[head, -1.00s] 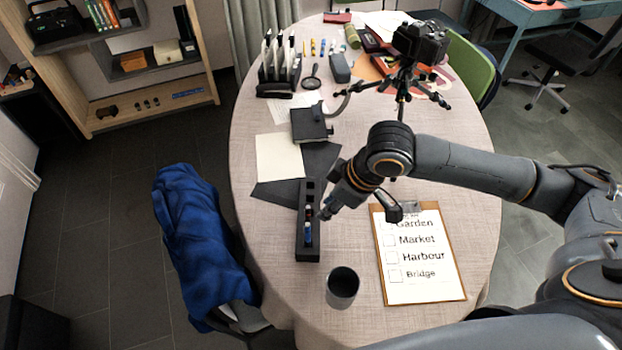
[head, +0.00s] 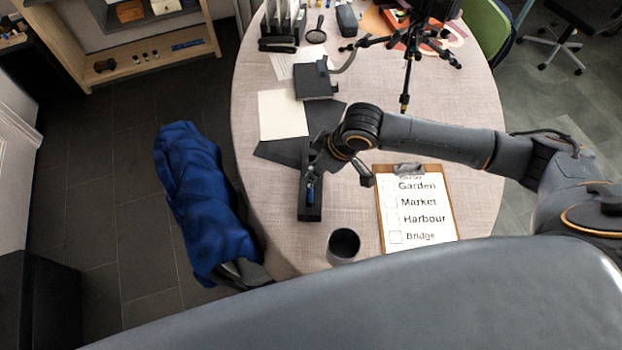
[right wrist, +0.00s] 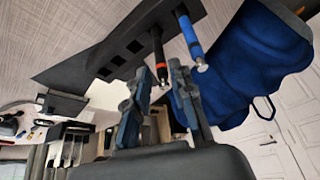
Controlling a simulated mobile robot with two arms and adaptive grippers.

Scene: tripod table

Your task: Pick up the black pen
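The black pen (right wrist: 158,52), with an orange-red ring near its end, stands in a long black holder with square slots (right wrist: 122,50). The blue pen (right wrist: 189,36) stands beside it in the same holder. In the head view the holder (head: 310,213) lies on the table and the blue pen (head: 310,193) shows; my right gripper hides the black pen there. My right gripper (head: 314,168) is at the holder. In the right wrist view its fingers (right wrist: 161,82) are apart, with the black pen's end between the fingertips; contact cannot be told. My left gripper is not in view.
A dark cup (head: 343,246) and a clipboard with a list (head: 418,212) are on the near side of the table. A chair with blue cloth (head: 203,205) stands left.

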